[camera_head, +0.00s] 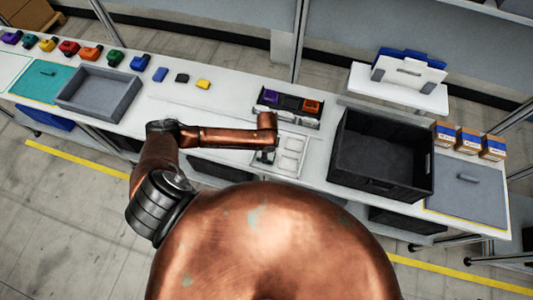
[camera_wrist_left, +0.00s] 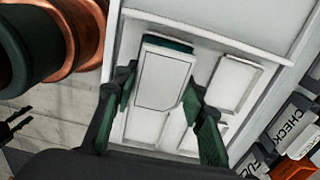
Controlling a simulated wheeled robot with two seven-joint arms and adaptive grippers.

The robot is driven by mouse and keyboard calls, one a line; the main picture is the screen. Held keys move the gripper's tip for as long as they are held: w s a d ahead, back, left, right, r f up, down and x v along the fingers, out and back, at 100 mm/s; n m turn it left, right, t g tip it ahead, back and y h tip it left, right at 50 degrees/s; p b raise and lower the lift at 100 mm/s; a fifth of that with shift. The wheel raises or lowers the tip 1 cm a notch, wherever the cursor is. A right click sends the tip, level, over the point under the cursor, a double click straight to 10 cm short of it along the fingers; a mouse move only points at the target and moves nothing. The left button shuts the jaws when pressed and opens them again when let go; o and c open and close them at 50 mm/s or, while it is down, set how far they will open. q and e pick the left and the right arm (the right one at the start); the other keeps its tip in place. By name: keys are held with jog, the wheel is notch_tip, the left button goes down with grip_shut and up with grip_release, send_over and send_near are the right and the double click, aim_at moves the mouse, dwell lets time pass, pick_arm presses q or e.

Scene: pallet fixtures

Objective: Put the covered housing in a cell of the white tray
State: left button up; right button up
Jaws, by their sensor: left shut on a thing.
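The white tray (camera_head: 291,152) lies on the bench left of the large black crate; its cells show as pale recesses. In the left wrist view the tray (camera_wrist_left: 237,82) fills the middle. The covered housing (camera_wrist_left: 163,78) shows there as a pale flat cover with a teal edge at its far end. My left gripper (camera_wrist_left: 165,112) is shut on it, a finger on each side, over the tray's cells. I cannot tell whether the housing touches the tray floor. In the head view my left gripper (camera_head: 265,154) is at the tray's left part, and the housing is hardly visible. My right gripper is not in view.
A black crate (camera_head: 343,150) stands right of the tray. A labelled rack (camera_head: 287,118) with a purple and an orange housing stands behind the tray. A grey bin (camera_head: 98,94), several coloured housings and loose blue, black and yellow pieces lie to the left.

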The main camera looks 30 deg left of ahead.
pick_arm(q)
jog(key=o, duration=1.3)
jog(key=shift+r, duration=0.15)
notch_tip(320, 180, up, 12)
jog(key=shift+f, duration=0.1)
